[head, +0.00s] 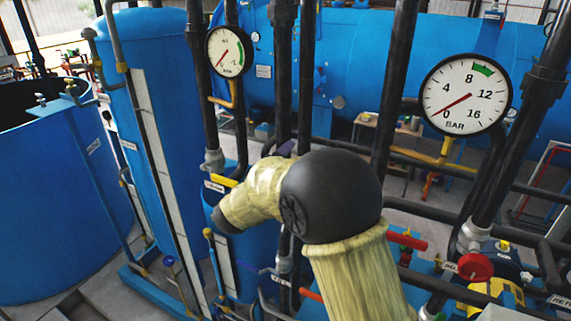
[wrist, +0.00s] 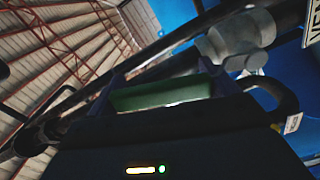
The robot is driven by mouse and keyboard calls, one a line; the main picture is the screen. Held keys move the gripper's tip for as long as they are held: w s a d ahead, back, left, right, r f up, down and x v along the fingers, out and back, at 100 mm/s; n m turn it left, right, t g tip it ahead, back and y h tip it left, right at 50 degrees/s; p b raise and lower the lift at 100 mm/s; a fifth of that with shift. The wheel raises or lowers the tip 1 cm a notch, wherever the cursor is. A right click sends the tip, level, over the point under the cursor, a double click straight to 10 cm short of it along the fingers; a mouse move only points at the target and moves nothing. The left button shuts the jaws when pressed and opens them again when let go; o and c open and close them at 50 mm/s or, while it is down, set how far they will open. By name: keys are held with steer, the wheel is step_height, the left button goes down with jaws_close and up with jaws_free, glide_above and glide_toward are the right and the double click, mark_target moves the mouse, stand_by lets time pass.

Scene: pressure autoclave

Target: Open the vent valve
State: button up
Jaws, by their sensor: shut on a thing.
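My gripper (wrist: 162,88) shows in the wrist view, its dark body across the lower part and a purple finger at each side. It is shut on a green handle (wrist: 150,96), which lies crosswise between the fingers; I take this to be the vent valve's handle. Beside it are a grey fitting (wrist: 240,38) on a dark pipe and a white label (wrist: 314,24) that seems to begin with "VE". In the head view my arm hides the handle and nearly all of the gripper. How far the valve is turned cannot be told.
Dark upright pipes stand around my arm. A large gauge (head: 466,95) reads near 0 bar, and a smaller gauge (head: 226,50) hangs at upper left. A red valve handle (head: 408,241) and a red knob (head: 475,267) are at lower right. Blue tanks (head: 165,110) fill the left.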

steer(key=shift+w+a+r+n, duration=0.1)
steer(key=shift+w+a+n, duration=0.2)
steer(key=shift+a+n, duration=0.55)
steer(key=shift+w+a+r+n, duration=0.1)
steer(key=shift+w+a+n, duration=0.2)
steer(key=shift+a+n, duration=0.5)
steer(key=shift+d+n, duration=0.15)
steer(key=shift+n, duration=0.1)
steer(key=o, duration=1.2)
steer(key=shift+f, duration=0.1)
steer(key=b+v, duration=0.7)
steer(key=v, duration=1)
steer(key=shift+b, duration=0.35)
steer(key=shift+f, duration=0.1)
